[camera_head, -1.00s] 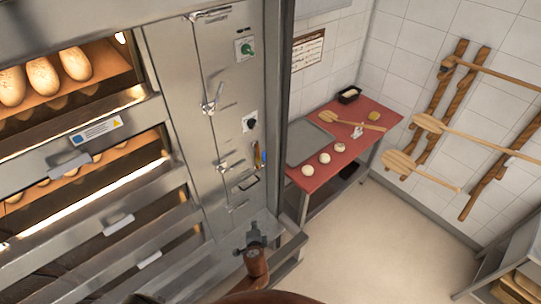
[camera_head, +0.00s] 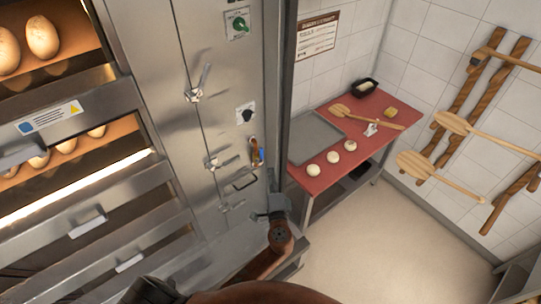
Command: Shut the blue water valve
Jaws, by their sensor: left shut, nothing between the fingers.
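The blue water valve shows as a small blue handle (camera_head: 261,156) beside a brownish fitting on the right part of the steel oven front, below a black knob. It is too small to tell how its handle is turned. My right gripper is out of view.
Metal levers (camera_head: 194,95) and a small bar handle (camera_head: 244,180) stick out from the oven front near the valve. A red table (camera_head: 310,180) with dough balls and a tray stands to the right. The floor (camera_head: 385,245) in front of it is clear.

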